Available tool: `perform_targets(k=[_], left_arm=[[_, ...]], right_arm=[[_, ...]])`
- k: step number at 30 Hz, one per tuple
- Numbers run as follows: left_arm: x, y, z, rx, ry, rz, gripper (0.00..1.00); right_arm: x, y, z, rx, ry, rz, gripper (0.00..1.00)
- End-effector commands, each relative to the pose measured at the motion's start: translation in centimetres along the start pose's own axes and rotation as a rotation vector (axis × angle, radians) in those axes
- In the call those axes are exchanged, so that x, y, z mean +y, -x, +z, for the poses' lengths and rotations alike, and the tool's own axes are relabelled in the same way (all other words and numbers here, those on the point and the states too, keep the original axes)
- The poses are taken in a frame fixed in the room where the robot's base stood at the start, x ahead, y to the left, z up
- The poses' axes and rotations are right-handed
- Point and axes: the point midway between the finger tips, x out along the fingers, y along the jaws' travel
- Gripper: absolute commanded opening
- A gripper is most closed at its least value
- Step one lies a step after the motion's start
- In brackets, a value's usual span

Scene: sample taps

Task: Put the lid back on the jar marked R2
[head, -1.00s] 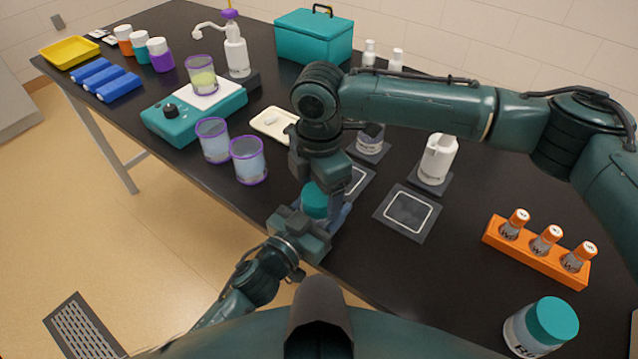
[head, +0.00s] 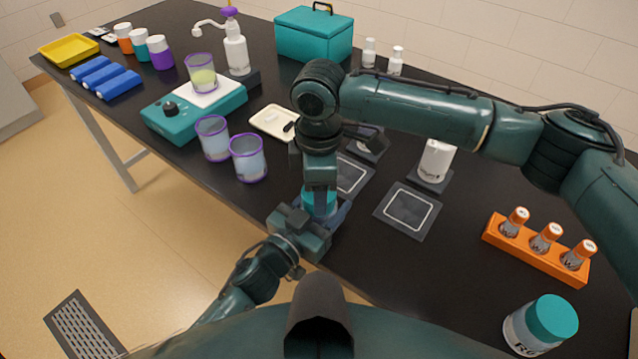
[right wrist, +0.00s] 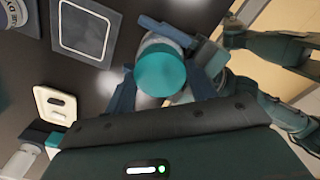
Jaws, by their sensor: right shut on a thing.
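My right gripper (head: 319,188) points down and is shut on a teal lid (right wrist: 160,70). The lid also shows in the head view (head: 318,203), close above or on a pale jar (right wrist: 152,39) whose rim peeks out in the right wrist view. My left gripper (head: 312,222) is around that jar near the table's front edge and appears shut on it. The jar's marking is hidden, and I cannot tell whether the lid is seated. Another jar (head: 517,335) with a teal lid stands at the lower right; its label starts with R, the rest unclear.
Two dark mats with pale outlines, one beside the right gripper (head: 352,176) and one further right (head: 408,212), are empty.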

Motion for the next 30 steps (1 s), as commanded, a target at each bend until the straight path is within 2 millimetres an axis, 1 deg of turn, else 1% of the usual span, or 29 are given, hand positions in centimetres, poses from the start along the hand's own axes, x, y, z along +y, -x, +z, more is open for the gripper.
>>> perform_targets(k=[3, 11, 12, 18, 19, 26, 30], left_arm=[[-0.02, 0.0, 0.02, -0.001, 0.0, -0.001, 0.0], [-0.02, 0.0, 0.03, -0.001, 0.0, -0.001, 0.0], [-0.02, 0.0, 0.03, -0.001, 0.0, -0.001, 0.0], [-0.02, 0.0, 0.03, -0.001, 0.0, -0.001, 0.0], [-0.02, 0.0, 0.03, -0.001, 0.0, -0.001, 0.0], [-0.01, 0.01, 0.03, -0.001, 0.0, 0.0, 0.0], [-0.01, 0.01, 0.02, -0.001, 0.0, 0.0, 0.0]], right_arm=[[-0.03, 0.0, -0.03, 0.001, -0.068, 0.0, 0.28], [-0.01, 0.01, -0.01, 0.0, -0.072, 0.0, 0.28], [-0.01, 0.01, -0.01, 0.0, -0.071, 0.0, 0.59], [-0.01, 0.01, -0.01, 0.0, -0.07, 0.0, 0.75], [0.0, 0.01, 0.0, 0.0, -0.07, 0.0, 0.77], [0.01, 0.06, 0.0, 0.0, -0.07, 0.001, 0.77], [0.04, 0.91, -0.02, 0.001, -0.07, 0.001, 0.77]])
